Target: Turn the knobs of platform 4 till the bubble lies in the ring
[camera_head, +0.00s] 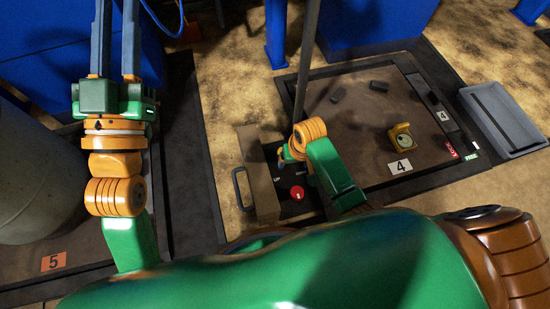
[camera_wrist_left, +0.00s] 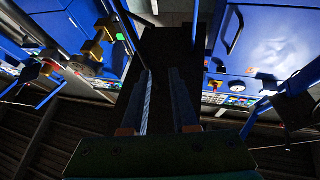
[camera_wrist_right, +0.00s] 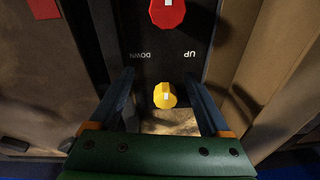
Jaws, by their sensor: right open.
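Platform 4 (camera_head: 352,120) is a brown plate with a white "4" sign, right of centre in the head view. A yellow bubble level (camera_head: 402,137) with a pale round face sits on it; the bubble and ring are too small to make out. A red knob (camera_head: 297,193) is on the dark panel at the platform's near left; it also shows in the right wrist view (camera_wrist_right: 167,13). A yellow knob (camera_wrist_right: 164,96) lies between the fingers of my open right gripper (camera_wrist_right: 160,78); contact is not visible. My left gripper (camera_head: 116,30) is open and empty, away from the platform.
A tan box with a dark handle (camera_head: 257,180) stands beside the panel. A grey post (camera_head: 306,60) rises near my right arm. A grey tray (camera_head: 503,118) lies right of the platform. A "5" sign (camera_head: 54,262) marks the left, near a large grey cylinder (camera_head: 35,180). Blue cabinets stand behind.

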